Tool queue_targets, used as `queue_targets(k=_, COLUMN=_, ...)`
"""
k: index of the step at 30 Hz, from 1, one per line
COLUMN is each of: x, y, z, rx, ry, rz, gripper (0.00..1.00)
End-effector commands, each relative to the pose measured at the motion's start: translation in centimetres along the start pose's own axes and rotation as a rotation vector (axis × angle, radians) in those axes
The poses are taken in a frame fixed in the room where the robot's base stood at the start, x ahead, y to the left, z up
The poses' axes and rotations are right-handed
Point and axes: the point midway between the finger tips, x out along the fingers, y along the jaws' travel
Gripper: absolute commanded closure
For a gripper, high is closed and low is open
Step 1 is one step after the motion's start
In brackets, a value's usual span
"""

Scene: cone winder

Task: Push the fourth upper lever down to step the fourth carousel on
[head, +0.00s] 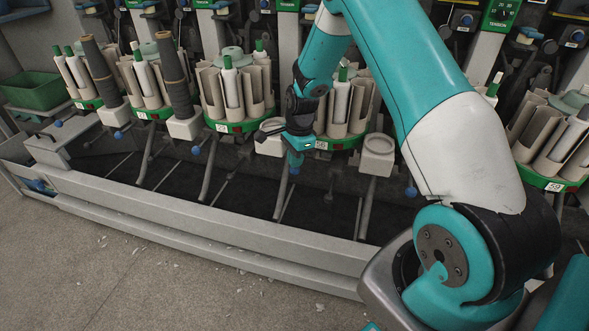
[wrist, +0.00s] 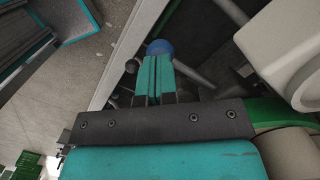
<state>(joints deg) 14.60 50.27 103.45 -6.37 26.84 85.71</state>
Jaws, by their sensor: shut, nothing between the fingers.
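The carousel (head: 342,108) behind my gripper is fourth from the left in the head view. It has beige pockets, green-tipped bobbins and a green rim, and my arm partly hides it. A blue ball knob (head: 295,171), fourth in the row of such knobs, shows at the tips of my gripper (head: 295,163). In the wrist view my gripper (wrist: 155,80) has its teal fingers together with nothing between them. The blue knob (wrist: 160,47) is right at the fingertips there, partly behind them. I cannot tell whether they touch. The knob's lever shaft is mostly hidden.
More carousels stand left, one carousel (head: 236,90) nearest, with its own blue knob (head: 196,150). A white cone holder (head: 377,155) is just right of my gripper. Slanting grey rods (head: 207,172) stand in the dark trough. A grey rail (head: 200,232) runs along the front.

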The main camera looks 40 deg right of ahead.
Motion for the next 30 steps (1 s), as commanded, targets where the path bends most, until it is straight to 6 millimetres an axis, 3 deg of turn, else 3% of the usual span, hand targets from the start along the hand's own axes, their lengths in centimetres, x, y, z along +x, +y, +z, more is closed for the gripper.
queue_targets(k=7, x=0.6, y=0.0, z=-0.1, rx=0.000, ry=0.000, rz=0.001, gripper=1.00)
queue_targets(k=15, x=3.8, y=0.0, z=-0.4, rx=0.000, ry=0.000, rz=0.001, gripper=1.00)
queue_targets(k=22, x=3.0, y=0.0, z=-0.6, rx=0.001, ry=0.000, rz=0.000, gripper=1.00)
queue_targets(k=30, x=1.7, y=0.0, z=-3.2, rx=0.002, ry=0.000, rz=0.001, gripper=1.00)
